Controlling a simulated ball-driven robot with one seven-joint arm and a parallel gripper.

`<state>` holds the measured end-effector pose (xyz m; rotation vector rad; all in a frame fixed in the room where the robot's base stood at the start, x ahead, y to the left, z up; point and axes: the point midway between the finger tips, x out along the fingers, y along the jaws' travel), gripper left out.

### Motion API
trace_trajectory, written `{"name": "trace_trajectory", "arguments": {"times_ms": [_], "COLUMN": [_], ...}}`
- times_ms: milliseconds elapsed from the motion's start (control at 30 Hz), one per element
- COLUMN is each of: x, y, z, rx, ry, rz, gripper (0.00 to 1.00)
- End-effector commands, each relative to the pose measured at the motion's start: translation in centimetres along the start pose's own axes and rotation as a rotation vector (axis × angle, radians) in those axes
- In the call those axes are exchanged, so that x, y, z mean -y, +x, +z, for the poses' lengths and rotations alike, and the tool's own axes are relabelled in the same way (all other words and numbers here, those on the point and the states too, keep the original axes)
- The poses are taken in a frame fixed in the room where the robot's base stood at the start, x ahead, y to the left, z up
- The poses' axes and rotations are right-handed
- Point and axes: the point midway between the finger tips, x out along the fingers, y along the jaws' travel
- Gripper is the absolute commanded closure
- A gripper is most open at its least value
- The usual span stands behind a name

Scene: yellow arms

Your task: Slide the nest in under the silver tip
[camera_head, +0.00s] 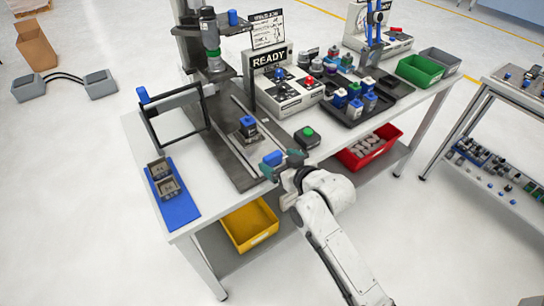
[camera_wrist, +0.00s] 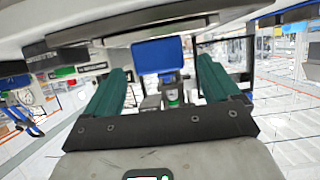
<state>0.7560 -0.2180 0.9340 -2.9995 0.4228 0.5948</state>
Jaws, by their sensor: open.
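The nest (camera_head: 247,134) is a dark carriage on rails in the steel base plate, carrying a dark part with a blue top (camera_head: 248,121). A blue grip block (camera_head: 271,157) stands at the front end of the rails; it also shows in the wrist view (camera_wrist: 157,55). My gripper (camera_head: 281,161) is open at this block, its teal fingers on either side of it. In the wrist view contact with the fingers cannot be told. The silver tip (camera_head: 215,66) is under the grey press head (camera_head: 210,35), behind the nest and above the plate.
A dark frame with a blue knob (camera_head: 143,95) stands left of the rails. A blue mat (camera_head: 178,207) with two grey fixtures is at the left front. A READY box (camera_head: 285,92) and green button (camera_head: 308,132) are right of the rails. A yellow bin (camera_head: 250,225) sits below.

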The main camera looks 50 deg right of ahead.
Motion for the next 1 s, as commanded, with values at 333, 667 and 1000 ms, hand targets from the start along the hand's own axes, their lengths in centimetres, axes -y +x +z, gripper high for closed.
{"name": "trace_trajectory", "arguments": {"times_ms": [333,667,1000], "x": [0.0,0.0,0.0], "y": [3.8,4.0,4.0], "z": [0.0,0.0,0.0], "rx": [0.001,0.001,0.001], "ry": [0.000,0.000,0.000], "rz": [0.001,0.000,0.000], "gripper": [0.11,0.11,0.43]}}
